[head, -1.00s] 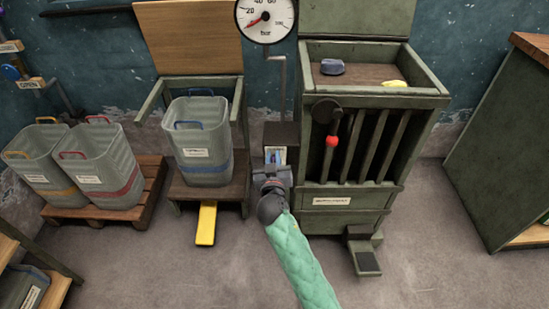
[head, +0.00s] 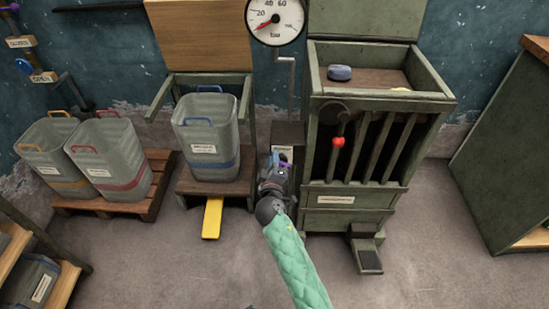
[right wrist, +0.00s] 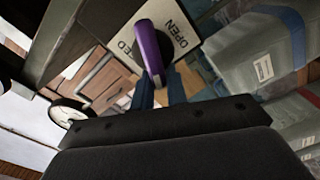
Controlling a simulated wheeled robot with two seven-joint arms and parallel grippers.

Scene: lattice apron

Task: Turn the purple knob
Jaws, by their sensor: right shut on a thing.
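The purple knob (right wrist: 148,45) is a rounded bar handle in front of a white plate (right wrist: 178,30) that reads "OPEN" and, partly covered, "...ED". In the head view only a small bit of the purple knob (head: 286,158) shows beside my gripper. My right gripper (head: 276,162) is at the small box left of the green slatted cabinet. In the right wrist view the blue fingers of my right gripper (right wrist: 161,82) are shut on the knob's near end. My left gripper is not in view.
A pressure gauge (head: 275,18) hangs above the box. The green cabinet (head: 345,218) with a red-knobbed lever (head: 338,142) stands close on the right. A grey bin (head: 207,140) stands left, above a yellow pedal (head: 212,217). The floor in front is clear.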

